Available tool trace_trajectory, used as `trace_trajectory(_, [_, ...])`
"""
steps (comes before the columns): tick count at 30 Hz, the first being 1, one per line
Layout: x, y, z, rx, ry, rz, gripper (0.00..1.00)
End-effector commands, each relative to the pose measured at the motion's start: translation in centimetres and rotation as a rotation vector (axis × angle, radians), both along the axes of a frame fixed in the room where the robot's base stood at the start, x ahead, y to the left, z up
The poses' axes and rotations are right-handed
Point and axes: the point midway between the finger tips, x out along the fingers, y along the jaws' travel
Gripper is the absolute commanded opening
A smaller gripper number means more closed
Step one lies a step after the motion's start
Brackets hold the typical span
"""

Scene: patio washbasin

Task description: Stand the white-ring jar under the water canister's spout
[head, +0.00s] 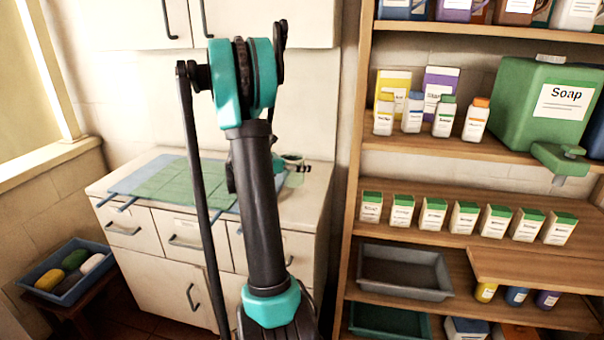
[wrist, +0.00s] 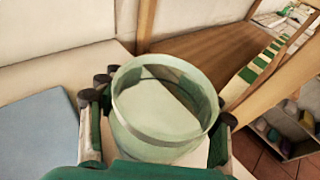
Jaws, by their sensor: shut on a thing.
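A clear, greenish jar (wrist: 165,133) with a pale ring round its open mouth fills the middle of the wrist view, and it looks empty. My gripper (wrist: 160,105) is shut on it, with a finger on each side. In the head view the jar (head: 295,179) shows partly behind my arm, at the right end of the white counter; I cannot tell whether it touches the top. A green canister (head: 530,105) with a spout (head: 561,160) stands on the shelf at right, but its label reads "Soap". No canister labelled water is in view.
The wooden shelf unit (head: 352,190) stands right of the counter (head: 318,190). Small white bottles and a row of green-topped boxes (head: 433,215) fill its shelves. A blue tray (head: 50,295) sits low at left.

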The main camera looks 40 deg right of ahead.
Motion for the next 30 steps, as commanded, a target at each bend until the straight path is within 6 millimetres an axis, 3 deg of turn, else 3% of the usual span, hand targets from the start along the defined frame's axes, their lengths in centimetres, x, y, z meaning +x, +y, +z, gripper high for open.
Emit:
trace_trajectory(9, [-0.1,0.0,9.0,0.000,0.000,0.000,0.26])
trace_trajectory(15, [-0.1,0.0,13.1,0.000,0.000,0.000,0.25])
trace_trajectory(21, [0.0,0.0,15.3,0.000,0.000,0.000,0.25])
trace_trajectory(30, [0.0,0.0,16.0,0.000,0.000,0.000,0.25])
